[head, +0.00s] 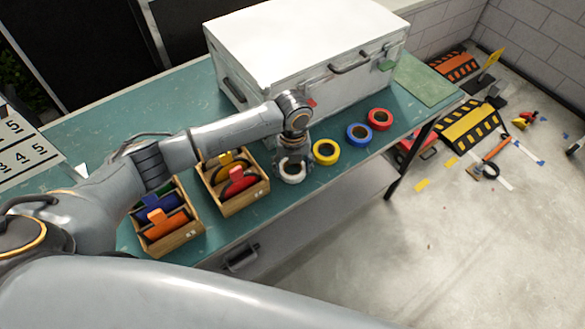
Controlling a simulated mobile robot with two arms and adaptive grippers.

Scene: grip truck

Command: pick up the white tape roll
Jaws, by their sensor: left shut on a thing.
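The white tape roll (292,172) lies on the green table, just right of a wooden box. My left arm reaches in from the left, and its gripper (292,158) points down onto the roll. The gripper is shut on the roll; its fingertips are mostly hidden by the wrist above them. I cannot tell whether the roll is clear of the table. My right gripper is not in view.
A yellow tape roll (326,152), a blue one (359,133) and a red one (380,119) lie in a row to the right. Two wooden boxes (236,207) (173,243) stand to the left. A large white case (300,40) stands behind on the green table (110,112).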

